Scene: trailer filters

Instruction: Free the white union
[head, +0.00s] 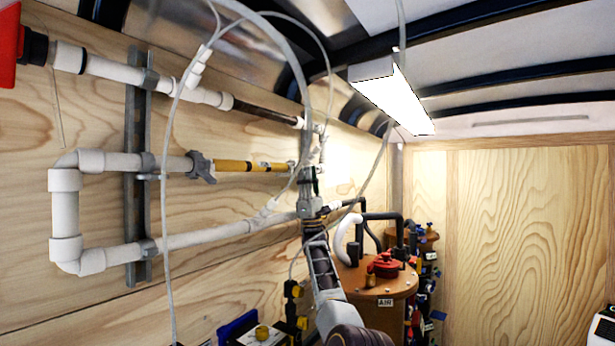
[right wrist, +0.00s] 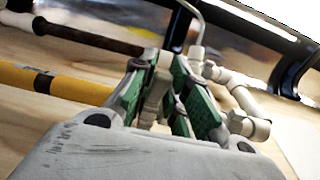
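My right arm comes up from the bottom of the head view. Its gripper (head: 311,178) is at the right end of the wall pipes, where the white tubing meets the yellow pipe (head: 245,166). In the right wrist view the two green-padded fingers (right wrist: 160,82) stand apart, with a pale piece (right wrist: 155,95) between them. This may be the white union, but the fingers hide much of it. I cannot tell whether the pads press on it. White elbow fittings (right wrist: 240,100) show just right of the fingers. My left gripper is not in view.
White pipes (head: 200,238) run along the wooden wall on a grey metal strut (head: 137,190). A grey hose (head: 172,130) loops down in front of them. A copper-coloured tank (head: 370,285) with a red cap (head: 383,266) stands right of my arm. A lit lamp (head: 392,95) hangs above.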

